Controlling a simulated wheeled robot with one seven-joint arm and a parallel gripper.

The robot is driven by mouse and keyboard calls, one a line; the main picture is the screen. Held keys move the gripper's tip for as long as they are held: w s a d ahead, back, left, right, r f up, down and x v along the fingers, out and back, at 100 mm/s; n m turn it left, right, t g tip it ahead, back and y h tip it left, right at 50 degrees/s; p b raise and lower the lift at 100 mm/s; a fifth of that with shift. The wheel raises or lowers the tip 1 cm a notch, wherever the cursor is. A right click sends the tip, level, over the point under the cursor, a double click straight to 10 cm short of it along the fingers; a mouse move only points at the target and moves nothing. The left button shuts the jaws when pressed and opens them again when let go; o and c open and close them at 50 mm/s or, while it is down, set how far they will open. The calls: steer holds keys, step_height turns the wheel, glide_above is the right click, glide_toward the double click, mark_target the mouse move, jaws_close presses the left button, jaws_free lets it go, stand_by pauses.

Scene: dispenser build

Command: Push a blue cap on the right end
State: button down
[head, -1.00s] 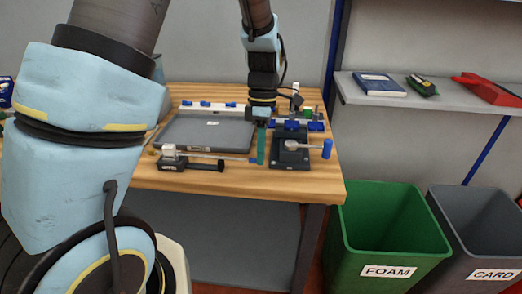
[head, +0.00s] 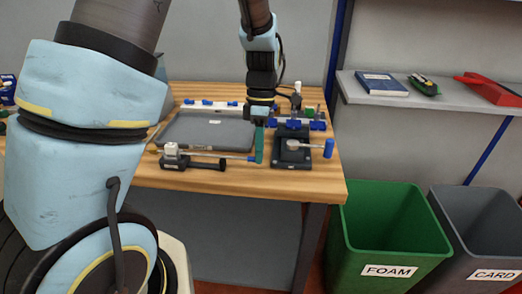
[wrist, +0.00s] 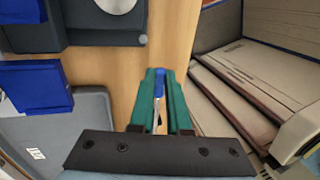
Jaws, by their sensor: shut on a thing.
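A thin grey tube (head: 222,154) lies level in a black clamp with a white knob (head: 171,152) at the front of the bench. My gripper (head: 259,157), with green fingers, is at the tube's right end. In the wrist view my gripper (wrist: 160,74) is shut on a small blue cap (wrist: 160,80). The cap is in line with the pale tube (wrist: 157,118) between the fingers and appears to meet its end. How far it sits on the tube cannot be told. The fingers mostly hide the cap in the head view.
A black fixture (head: 294,158) with a blue-handled lever (head: 329,148) stands just right of my gripper. A grey tray (head: 208,133) lies behind the tube, with a blue-and-white rack (head: 205,104) beyond. Green (head: 390,225) and grey bins stand off the bench at right.

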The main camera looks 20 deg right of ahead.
steer(key=shift+w+a, duration=0.25)
steer(key=shift+a, duration=0.4)
steer(key=shift+c, duration=2.4)
jaws_free()
steer(key=s+p+v, duration=0.1)
steer(key=p+v, duration=0.6)
steer(key=shift+s+a, duration=0.25)
steer(key=shift+a, duration=0.05)
steer(key=shift+r, duration=0.1)
steer(key=a+r+m+t+h+b, duration=0.1)
steer(key=a+r+m+t+b, duration=0.1)
steer(key=a+m, duration=1.2)
steer(key=a+t+b, duration=0.1)
steer(key=a+t, duration=0.1)
steer(key=a, duration=0.7)
steer(key=shift+s+r+b, duration=0.2)
steer(key=shift+r+b, duration=0.05)
steer(key=shift+b, duration=0.15)
